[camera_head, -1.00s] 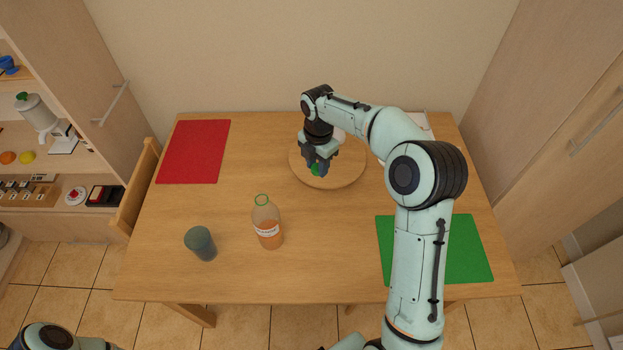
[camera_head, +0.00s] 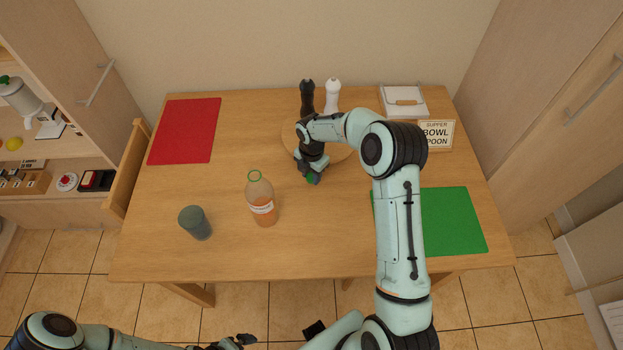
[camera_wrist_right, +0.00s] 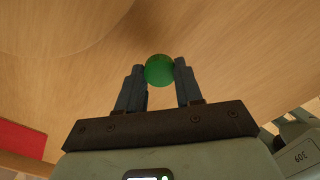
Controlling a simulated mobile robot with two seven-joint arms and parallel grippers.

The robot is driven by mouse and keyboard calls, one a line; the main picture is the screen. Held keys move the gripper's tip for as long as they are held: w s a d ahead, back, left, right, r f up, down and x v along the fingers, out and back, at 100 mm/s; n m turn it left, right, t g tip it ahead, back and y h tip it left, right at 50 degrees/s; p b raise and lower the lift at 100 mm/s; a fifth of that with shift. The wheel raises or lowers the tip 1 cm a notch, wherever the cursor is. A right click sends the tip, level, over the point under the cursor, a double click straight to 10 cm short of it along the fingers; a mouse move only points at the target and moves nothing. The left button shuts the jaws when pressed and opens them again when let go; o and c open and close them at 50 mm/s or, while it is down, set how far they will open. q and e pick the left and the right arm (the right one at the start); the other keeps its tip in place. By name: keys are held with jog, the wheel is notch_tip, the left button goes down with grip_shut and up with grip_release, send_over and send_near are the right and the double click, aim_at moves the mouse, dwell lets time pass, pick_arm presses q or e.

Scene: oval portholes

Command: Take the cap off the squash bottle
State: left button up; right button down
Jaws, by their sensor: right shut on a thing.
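The squash bottle (camera_head: 262,202) stands upright on the table, left of the middle, with orange liquid and a white label. Its mouth is open and a green ring (camera_head: 254,176) shows at the neck. My right gripper (camera_head: 311,177) is shut on the green cap (camera_wrist_right: 159,70), which sits between the fingertips in the right wrist view. This gripper is to the right of and behind the bottle, near the front edge of the round wooden board, apart from the bottle. My left gripper (camera_head: 238,342) shows partly at the bottom edge; its jaws are unclear.
A red mat (camera_head: 185,130), green mat (camera_head: 455,222), sign (camera_head: 436,134) and white holder (camera_head: 403,102) lie around. The front middle is clear.

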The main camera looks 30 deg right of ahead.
aim_at(311, 177)
jog(key=shift+f, duration=1.55)
jog(key=shift+f, duration=0.1)
jog(key=shift+f, duration=0.15)
jog(key=c, duration=0.7)
grip_release()
jog(key=shift+c, duration=0.2)
notch_tip(311, 177, up, 12)
jog(key=shift+f, duration=0.15)
jog(key=shift+r, duration=0.4)
